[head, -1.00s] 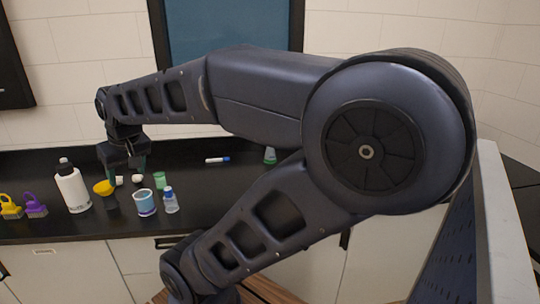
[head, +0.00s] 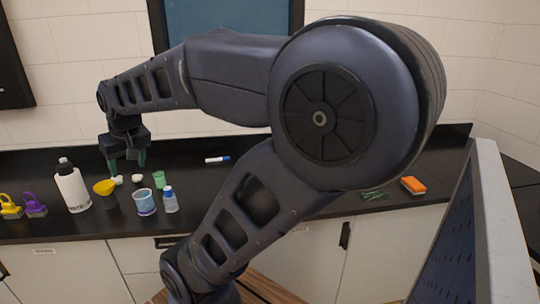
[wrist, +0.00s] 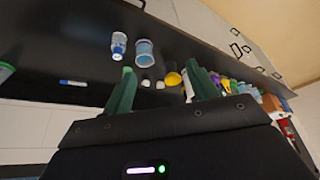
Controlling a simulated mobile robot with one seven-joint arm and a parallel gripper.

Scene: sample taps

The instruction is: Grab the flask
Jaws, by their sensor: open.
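A green, tapered vessel (wrist: 5,71), which looks like the flask, is cut off by the left edge of the wrist view. It is hidden behind my arm in the head view. My gripper (head: 128,163) is open and empty, pointing down over the left part of the black counter. In the wrist view my gripper (wrist: 160,72) shows its two green fingers well apart. The green vessel lies far to the left of the fingers there, with a clear gap.
An orange block (head: 413,185) sits farther right.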

